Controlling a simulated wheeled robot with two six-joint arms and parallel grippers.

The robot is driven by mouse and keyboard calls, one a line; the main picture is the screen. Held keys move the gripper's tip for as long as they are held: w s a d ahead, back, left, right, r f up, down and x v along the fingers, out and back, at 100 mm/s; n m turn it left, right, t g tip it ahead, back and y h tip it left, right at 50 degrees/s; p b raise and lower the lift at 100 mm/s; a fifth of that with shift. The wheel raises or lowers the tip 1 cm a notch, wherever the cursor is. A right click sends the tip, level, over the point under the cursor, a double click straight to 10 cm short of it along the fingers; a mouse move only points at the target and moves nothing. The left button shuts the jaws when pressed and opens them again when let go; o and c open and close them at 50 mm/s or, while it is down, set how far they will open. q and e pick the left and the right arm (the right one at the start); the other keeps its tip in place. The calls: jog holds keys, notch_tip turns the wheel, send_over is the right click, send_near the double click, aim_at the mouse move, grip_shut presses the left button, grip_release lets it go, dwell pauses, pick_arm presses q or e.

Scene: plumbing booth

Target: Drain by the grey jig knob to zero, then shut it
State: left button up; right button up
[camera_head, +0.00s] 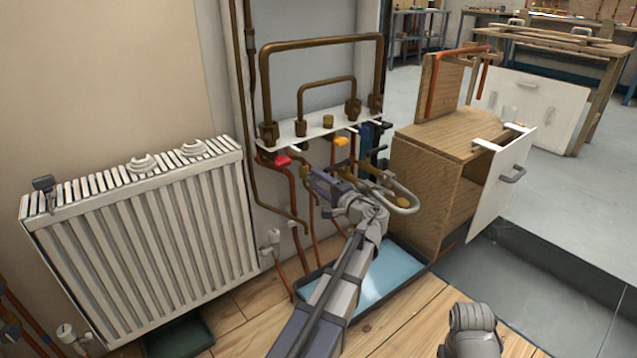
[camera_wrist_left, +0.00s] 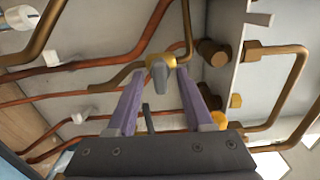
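The grey knob (camera_wrist_left: 159,78) shows in the left wrist view on a brass fitting (camera_wrist_left: 160,62) of the copper pipework. My left gripper (camera_wrist_left: 161,70) has its two purple-grey fingers apart, one on each side of the knob, with gaps visible between. In the head view my left gripper (camera_head: 328,180) is below the white manifold shelf (camera_head: 318,130), among the pipes. The grey knob cannot be made out there. No gauge reading is legible. Part of my right arm (camera_head: 470,330) shows at the bottom; its gripper is out of the picture.
A red handle (camera_head: 283,161), a yellow handle (camera_head: 341,141) and blue parts (camera_head: 370,135) hang under the shelf close to my gripper. A blue tray (camera_head: 385,272) lies below. A white radiator (camera_head: 150,240) stands left, a wooden cabinet (camera_head: 425,185) right.

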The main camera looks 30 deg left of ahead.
pick_arm(q)
jog(key=v, duration=0.7)
jog(key=shift+s+d, duration=0.15)
jog(key=shift+d, duration=0.2)
jog(key=s+d+g+h+p, duration=0.7)
jog(key=s+d+h+p, duration=0.8)
jog(key=s+d+p, duration=1)
jog(key=w+d+r+p, duration=0.1)
jog(key=d+r+p, duration=0.2)
jog(key=r+p, duration=3.2)
notch_tip(320, 180, up, 3)
jog(key=shift+w+d+r+n, duration=0.1)
jog(key=shift+w+d+n, duration=0.1)
jog(key=shift+n, duration=0.2)
